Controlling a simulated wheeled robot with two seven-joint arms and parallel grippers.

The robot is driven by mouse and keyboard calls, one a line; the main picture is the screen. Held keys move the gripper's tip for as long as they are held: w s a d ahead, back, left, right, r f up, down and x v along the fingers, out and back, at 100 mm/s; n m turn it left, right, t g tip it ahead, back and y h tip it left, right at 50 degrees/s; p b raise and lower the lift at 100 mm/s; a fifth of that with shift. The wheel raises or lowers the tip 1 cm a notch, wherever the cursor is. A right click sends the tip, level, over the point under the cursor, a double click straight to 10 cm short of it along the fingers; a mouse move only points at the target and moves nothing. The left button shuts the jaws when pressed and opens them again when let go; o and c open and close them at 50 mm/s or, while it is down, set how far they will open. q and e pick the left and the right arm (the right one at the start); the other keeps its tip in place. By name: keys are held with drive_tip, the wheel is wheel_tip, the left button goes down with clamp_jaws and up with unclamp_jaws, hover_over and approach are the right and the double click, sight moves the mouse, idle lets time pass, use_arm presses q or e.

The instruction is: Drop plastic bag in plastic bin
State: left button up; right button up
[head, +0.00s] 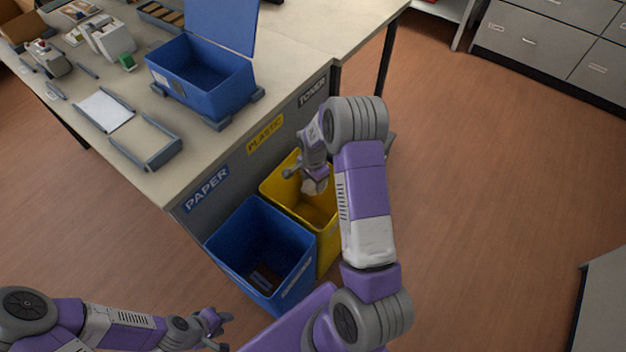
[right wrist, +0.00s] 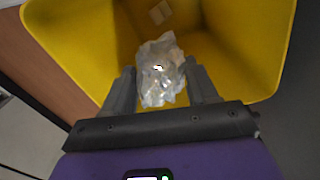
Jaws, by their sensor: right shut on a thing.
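The crumpled clear plastic bag (right wrist: 158,72) is between the fingers of my right gripper (right wrist: 160,80) in the right wrist view. That gripper is shut on the bag and holds it over the yellow bin's opening. In the head view, the bag (head: 315,186) shows small and pale below my right gripper (head: 304,178). The yellow plastic bin (head: 328,254) stands under the yellow PLASTIC label (head: 265,134), partly hidden by my right arm. Its wall (right wrist: 75,35) fills much of the right wrist view. My left gripper (head: 225,330) is open and empty at the bottom left.
The blue paper bin (head: 262,287) stands beside the yellow bin, with dark items inside. The workbench (head: 300,55) holds a blue lidded box (head: 185,88) and grey trays. A small pale piece (right wrist: 160,12) lies inside the yellow bin. Floor at the right is clear.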

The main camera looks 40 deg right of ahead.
drive_tip(key=shift+f, duration=0.1)
drive_tip(key=o, duration=1.1)
wheel_tip(320, 180, up, 8)
drive_tip(key=p, duration=0.3)
drive_tip(key=shift+f, duration=0.2)
